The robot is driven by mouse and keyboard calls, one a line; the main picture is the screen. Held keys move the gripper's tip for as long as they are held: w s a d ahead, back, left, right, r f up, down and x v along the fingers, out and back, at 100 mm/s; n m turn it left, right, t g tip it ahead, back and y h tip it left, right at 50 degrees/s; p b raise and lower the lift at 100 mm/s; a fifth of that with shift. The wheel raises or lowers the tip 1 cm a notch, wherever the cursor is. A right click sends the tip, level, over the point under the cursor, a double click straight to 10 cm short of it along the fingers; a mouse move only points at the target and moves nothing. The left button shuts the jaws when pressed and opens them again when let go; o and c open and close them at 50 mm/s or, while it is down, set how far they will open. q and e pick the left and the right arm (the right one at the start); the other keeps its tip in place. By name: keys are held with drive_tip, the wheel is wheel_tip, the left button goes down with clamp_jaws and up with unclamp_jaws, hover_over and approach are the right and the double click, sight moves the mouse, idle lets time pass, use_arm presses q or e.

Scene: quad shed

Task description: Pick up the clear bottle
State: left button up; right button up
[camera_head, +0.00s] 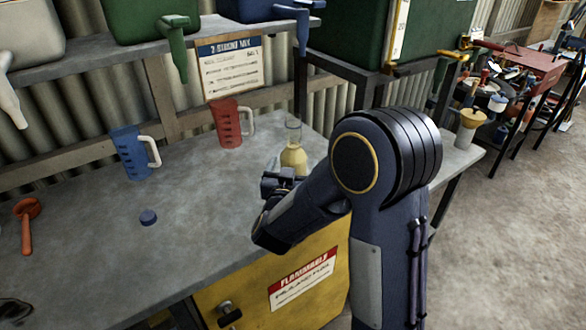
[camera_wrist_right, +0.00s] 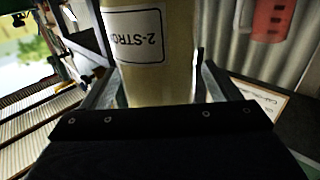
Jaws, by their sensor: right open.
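The clear bottle (camera_head: 293,156) stands upright on the grey workbench, with pale yellow liquid below its clear neck. My right gripper (camera_head: 281,180) is at the bottle's near side and hides its lower part in the head view. In the right wrist view the bottle (camera_wrist_right: 156,62) fills the gap between the two fingers of the open right gripper (camera_wrist_right: 153,88), and its white label reads "2-STRO". I cannot tell whether either finger touches it. My left gripper is not in view.
A red jug (camera_head: 228,125) stands behind and left of the bottle, and a blue jug (camera_head: 128,153) farther left. Taps hang from the shelf above.

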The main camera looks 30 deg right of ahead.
drive_tip(key=shift+x, duration=0.85)
drive_tip(key=shift+c, duration=0.4)
drive_tip(key=c, duration=1.2)
drive_tip(key=shift+c, duration=0.5)
drive_tip(key=shift+r, duration=0.2)
